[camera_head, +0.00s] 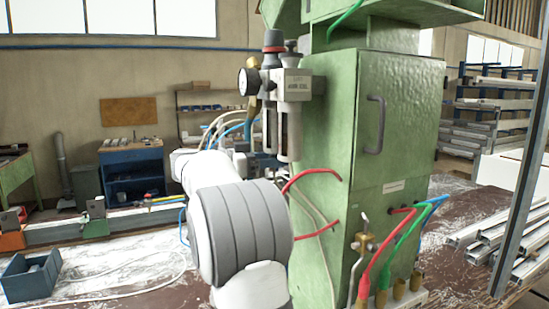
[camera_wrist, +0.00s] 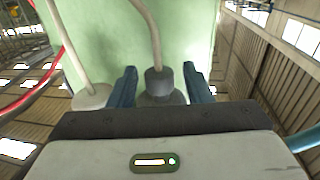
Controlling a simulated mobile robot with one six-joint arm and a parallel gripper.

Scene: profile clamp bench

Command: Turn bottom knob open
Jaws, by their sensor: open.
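In the wrist view my gripper (camera_wrist: 159,70) is open, its two blue fingers apart on either side of a dark grey round knob (camera_wrist: 158,84). The knob sits between the fingers with a pale hose rising beyond it, and a wider dark base shows under it. I cannot tell whether either finger touches it. In the head view the air service unit (camera_head: 292,85) is on the green cabinet, with a gauge, a red-and-black top knob (camera_head: 273,42) and two hanging bowls.
The green cabinet (camera_head: 340,130) stands close behind the unit. Red hoses (camera_head: 312,174) leave its side near my arm. A pale round fitting (camera_wrist: 92,97) with another hose lies left of the fingers. Brass fittings (camera_head: 363,241) and coloured hoses are at lower right.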

